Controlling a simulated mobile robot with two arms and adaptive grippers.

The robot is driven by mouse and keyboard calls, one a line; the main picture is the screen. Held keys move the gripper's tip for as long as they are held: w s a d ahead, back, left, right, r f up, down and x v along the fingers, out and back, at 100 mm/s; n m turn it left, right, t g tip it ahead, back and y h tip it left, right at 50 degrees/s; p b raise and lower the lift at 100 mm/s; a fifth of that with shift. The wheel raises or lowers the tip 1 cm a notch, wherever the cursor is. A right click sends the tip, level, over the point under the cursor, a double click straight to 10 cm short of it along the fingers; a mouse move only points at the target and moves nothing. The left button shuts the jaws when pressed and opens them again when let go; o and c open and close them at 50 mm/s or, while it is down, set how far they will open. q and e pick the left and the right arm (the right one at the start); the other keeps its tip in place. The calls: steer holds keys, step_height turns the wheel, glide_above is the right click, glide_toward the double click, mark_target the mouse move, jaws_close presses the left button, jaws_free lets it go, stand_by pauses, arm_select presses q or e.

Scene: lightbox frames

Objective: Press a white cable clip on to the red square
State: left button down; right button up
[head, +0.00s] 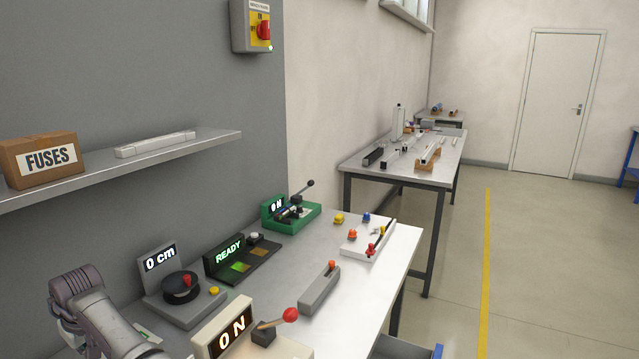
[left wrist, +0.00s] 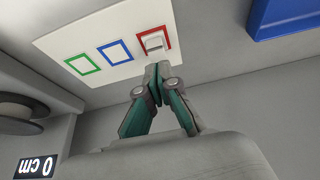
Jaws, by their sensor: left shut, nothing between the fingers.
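In the left wrist view a white board (left wrist: 88,44) carries a green, a blue (left wrist: 115,52) and a red square outline. A small white cable clip (left wrist: 153,41) sits inside the red square (left wrist: 140,39). My left gripper (left wrist: 158,70) is shut and empty, its fingertips just short of the red square and close to the clip. I cannot tell whether they touch the board. In the head view only my left arm shows at the lower left; its gripper is hidden. My right gripper is in neither view.
In the left wrist view a blue tray (left wrist: 285,18) lies beyond the board. In the head view the bench holds a 0 cm dial unit (head: 184,306), a READY unit (head: 242,262), an ON lever box (head: 232,330) and a grey block (head: 319,292). Bare benchtop (head: 360,285) lies at the right.

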arm_select(q)
steer(key=shift+f, duration=0.85)
steer(key=shift+s+d+f, duration=0.15)
steer(key=shift+f, duration=0.2)
stand_by(1.6)
step_height(320, 180, up, 2)
steer(key=shift+p, duration=0.95)
step_height(320, 180, up, 6)
steer(key=p, duration=0.5)
steer(key=shift+f+p, duration=0.25)
steer(key=shift+p, duration=0.15)
steer(key=shift+f, duration=0.15)
